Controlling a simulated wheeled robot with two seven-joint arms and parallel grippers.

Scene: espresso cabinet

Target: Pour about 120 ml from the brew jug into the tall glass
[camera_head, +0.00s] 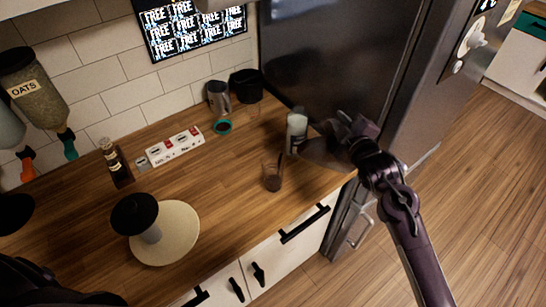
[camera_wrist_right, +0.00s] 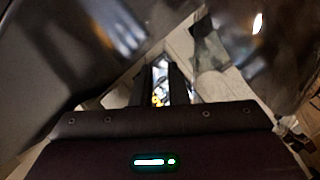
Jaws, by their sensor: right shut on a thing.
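My right gripper (camera_head: 345,138) reaches in from the right over the counter's right end. It is shut on the brew jug (camera_head: 320,152), a greyish see-through vessel that looks tilted, its mouth side toward the left. The gripper hides part of the jug. The tall glass (camera_head: 272,174) stands upright on the counter, left of and below the jug in the picture, with something dark showing in it. I cannot make out a stream between them. In the right wrist view the gripper fingers (camera_wrist_right: 161,85) show, and the held part is unclear. My left gripper is out of view.
A pale cylinder (camera_head: 296,130) stands close behind the glass, by the fridge (camera_head: 340,60). A white box strip (camera_head: 175,146), a brown bottle (camera_head: 115,162), a metal pitcher (camera_head: 218,97) and a round board (camera_head: 178,245) with a black-topped stand occupy the counter. Its front middle is clear.

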